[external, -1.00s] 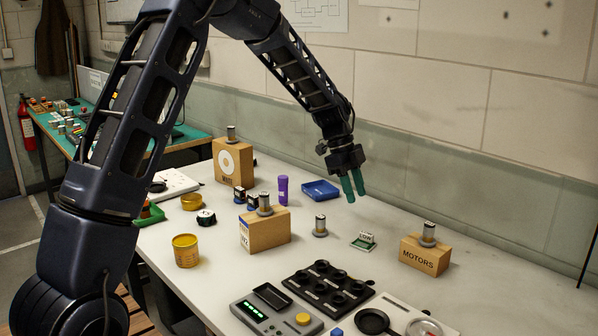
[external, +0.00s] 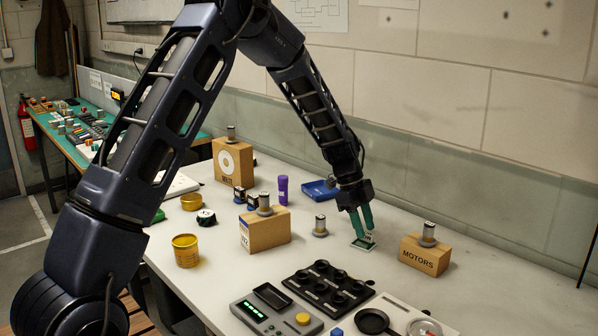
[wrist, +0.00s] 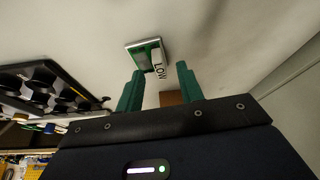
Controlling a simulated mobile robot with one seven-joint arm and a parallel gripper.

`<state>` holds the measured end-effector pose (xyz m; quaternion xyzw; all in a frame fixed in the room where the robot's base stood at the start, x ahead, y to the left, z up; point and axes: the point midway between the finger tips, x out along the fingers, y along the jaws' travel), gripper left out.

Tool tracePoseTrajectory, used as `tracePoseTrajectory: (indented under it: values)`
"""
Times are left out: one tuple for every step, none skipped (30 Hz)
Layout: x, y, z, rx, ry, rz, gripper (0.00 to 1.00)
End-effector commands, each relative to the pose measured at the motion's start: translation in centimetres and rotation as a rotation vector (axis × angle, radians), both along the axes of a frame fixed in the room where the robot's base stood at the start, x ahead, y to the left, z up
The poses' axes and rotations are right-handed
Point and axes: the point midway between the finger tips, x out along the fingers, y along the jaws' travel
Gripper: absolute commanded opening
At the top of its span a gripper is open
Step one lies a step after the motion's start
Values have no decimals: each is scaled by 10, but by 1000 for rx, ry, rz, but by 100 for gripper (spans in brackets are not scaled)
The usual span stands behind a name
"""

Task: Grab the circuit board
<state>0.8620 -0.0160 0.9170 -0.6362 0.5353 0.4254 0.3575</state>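The circuit board (external: 361,245) is a small green piece with a pale edge, lying on the white bench between a small metal cylinder and the MOTORS box. Whether a fingertip touches the board cannot be told.
The wooden MOTORS box (external: 425,255) stands close on the right, with a cylinder on top. A small metal cylinder (external: 320,226) stands to the left. A black tray with round wells (external: 328,288) lies in front. A blue tray (external: 319,190) is behind, near the wall.

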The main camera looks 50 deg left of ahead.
Motion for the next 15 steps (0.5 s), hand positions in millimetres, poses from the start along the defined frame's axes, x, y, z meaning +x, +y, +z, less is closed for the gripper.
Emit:
tracePoseTrajectory:
  values:
    - [0, -4, -7, 0, 2, -1, 37]
    - [1, -5, -10, 0, 2, -1, 37]
    - [1, -6, -13, 0, 1, 0, 37]
    - [1, -6, -14, 0, 0, 0, 37]
    - [1, -6, -15, 0, 0, 0, 37]
    - [1, -6, -15, 0, -1, 0, 37]
    - [2, -6, -15, 0, -1, 0, 37]
    - [2, -6, -15, 0, -1, 0, 37]
    - [1, -6, -15, 0, -1, 0, 37]
    - [1, -6, -15, 0, -1, 0, 37]
    - [1, -6, -15, 0, -1, 0, 35]
    - [1, -6, -15, 0, -1, 0, 27]
    - [1, -6, -15, 0, -1, 0, 22]
    - [1, -6, -15, 0, -1, 0, 16]
    - [1, -6, -15, 0, -1, 0, 8]
